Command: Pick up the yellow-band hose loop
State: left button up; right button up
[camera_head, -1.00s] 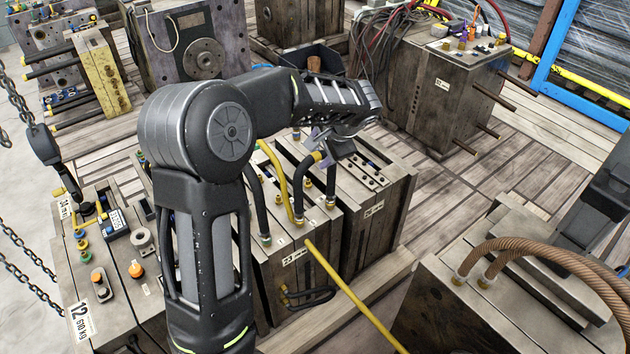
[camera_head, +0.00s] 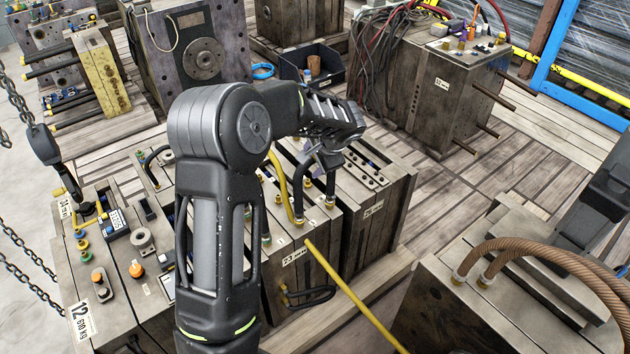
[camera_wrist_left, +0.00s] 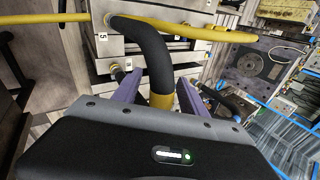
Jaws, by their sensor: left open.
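The yellow-band hose loop is a black hose (camera_head: 299,186) arching over the mould block in the middle of the head view. Its top is hidden there behind my left gripper (camera_head: 327,163). In the left wrist view the thick black hose (camera_wrist_left: 155,58) runs down to its yellow band (camera_wrist_left: 162,100). My left gripper (camera_wrist_left: 158,94) is open, and the band shows between its two purple fingers. I cannot tell whether either finger touches it.
A yellow hose (camera_head: 277,185) rises close beside the loop, and a yellow pipe (camera_head: 350,295) slants down to the front right. A mould with brown hoses (camera_head: 545,252) stands at the right. A dark bin (camera_head: 330,75) stands behind. Wooden floor (camera_head: 470,190) is clear right of the middle block.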

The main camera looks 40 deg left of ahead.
pick_arm(q)
jog(key=shift+c, duration=0.5)
grip_shut()
dwell(0.3)
